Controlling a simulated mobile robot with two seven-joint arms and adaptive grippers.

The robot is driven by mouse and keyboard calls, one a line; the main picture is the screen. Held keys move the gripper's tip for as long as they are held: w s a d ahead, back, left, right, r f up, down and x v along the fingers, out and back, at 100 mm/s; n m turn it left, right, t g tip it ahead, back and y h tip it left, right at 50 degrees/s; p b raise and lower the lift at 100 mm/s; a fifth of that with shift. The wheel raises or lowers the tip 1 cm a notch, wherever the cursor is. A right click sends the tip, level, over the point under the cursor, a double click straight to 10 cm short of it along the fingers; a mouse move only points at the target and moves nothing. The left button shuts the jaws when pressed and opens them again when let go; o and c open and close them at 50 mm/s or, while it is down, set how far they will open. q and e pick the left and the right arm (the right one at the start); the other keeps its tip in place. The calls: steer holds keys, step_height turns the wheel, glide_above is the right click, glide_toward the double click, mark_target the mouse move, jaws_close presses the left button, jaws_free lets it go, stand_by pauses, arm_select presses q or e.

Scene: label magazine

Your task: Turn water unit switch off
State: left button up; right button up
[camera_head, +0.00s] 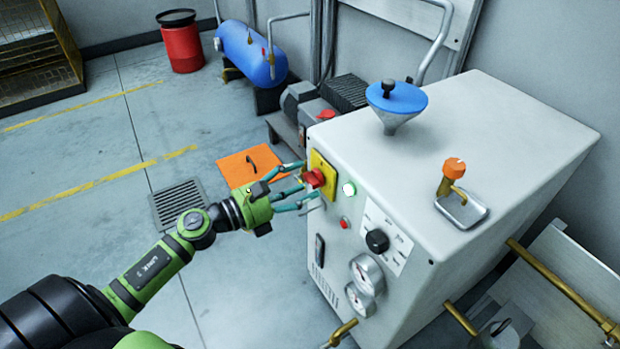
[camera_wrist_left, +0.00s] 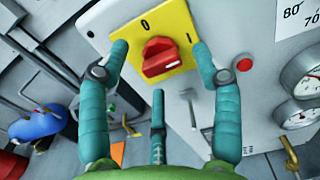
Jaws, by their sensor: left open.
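The water unit (camera_head: 345,150) is a pale grey box cabinet at the right in the head view. Its switch is a red rotary knob (camera_head: 315,178) on a yellow plate (camera_head: 325,166) on the front face. In the left wrist view the red knob (camera_wrist_left: 161,58) sits between the marks 0 and I on the yellow plate (camera_wrist_left: 178,22). My left gripper (camera_head: 300,186) is open in front of the knob. In the wrist view its teal fingers stand on both sides of the knob, with a third below. I cannot tell whether any finger touches it. My right gripper is not in view.
On the same face are a white button (camera_head: 349,189), a red button (camera_head: 344,223), a black dial (camera_head: 377,241) and gauges (camera_head: 367,274). A blue funnel (camera_head: 398,97) and an orange-handled valve (camera_head: 453,168) stand on top. The floor to the left is mostly clear.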

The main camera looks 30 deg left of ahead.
mark_target(314, 179)
arm_select(q)
steer(key=shift+x, duration=1.25)
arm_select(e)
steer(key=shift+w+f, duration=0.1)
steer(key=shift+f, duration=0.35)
arm_select(q)
steer(key=c, duration=1.1)
steer(key=shift+c, duration=0.2)
